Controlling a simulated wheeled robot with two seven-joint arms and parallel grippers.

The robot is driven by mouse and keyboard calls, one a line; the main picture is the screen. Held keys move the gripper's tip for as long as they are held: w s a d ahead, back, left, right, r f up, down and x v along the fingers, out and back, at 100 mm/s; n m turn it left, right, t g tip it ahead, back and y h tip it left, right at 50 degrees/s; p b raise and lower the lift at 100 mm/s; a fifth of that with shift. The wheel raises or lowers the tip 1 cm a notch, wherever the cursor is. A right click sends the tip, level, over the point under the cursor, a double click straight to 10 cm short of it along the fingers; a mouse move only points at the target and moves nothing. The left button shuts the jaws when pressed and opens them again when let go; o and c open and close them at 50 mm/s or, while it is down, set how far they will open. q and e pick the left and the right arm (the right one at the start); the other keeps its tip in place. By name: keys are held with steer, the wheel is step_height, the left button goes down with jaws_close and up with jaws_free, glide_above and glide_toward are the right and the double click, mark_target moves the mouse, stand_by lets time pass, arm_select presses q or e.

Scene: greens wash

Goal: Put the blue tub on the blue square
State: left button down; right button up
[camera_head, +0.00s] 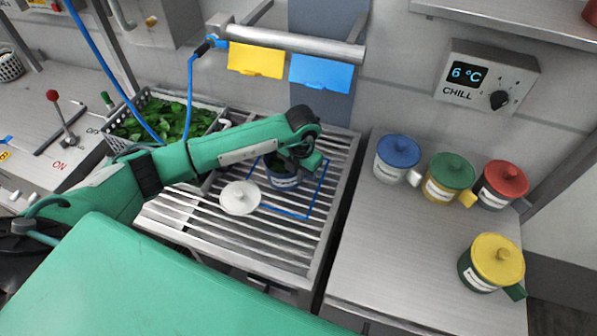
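A dark blue tub (284,183) with a pale label stands upright, as far as I can see, on the slatted metal rack. It is within the blue square outline (312,205), towards its upper left part. Something dark green shows in its opening. My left gripper (293,162) is right over the tub's rim, pointing down. The wrist hides the fingertips and part of the tub, so I cannot tell whether the fingers grip it. A white lid with a knob (240,198) lies on the rack just left of the tub. My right gripper is not in view.
A basket of leafy greens (172,118) stands at the back left. Several lidded tubs stand on the right counter (400,240), including a yellow-lidded one (492,262) near the front. Yellow (256,60) and blue (321,73) flags hang from a rail behind the rack.

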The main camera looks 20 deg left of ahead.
arm_select(q)
steer(key=shift+f, duration=0.15)
steer(key=c, duration=1.7)
jaws_free()
steer(key=shift+r, duration=0.35)
steer(key=r+b, duration=0.1)
steer(key=r, duration=0.6)
steer(key=shift+d+r+b, duration=0.1)
steer(key=shift+d+b, duration=0.1)
steer(key=shift+b, duration=0.15)
steer(key=shift+s, duration=0.1)
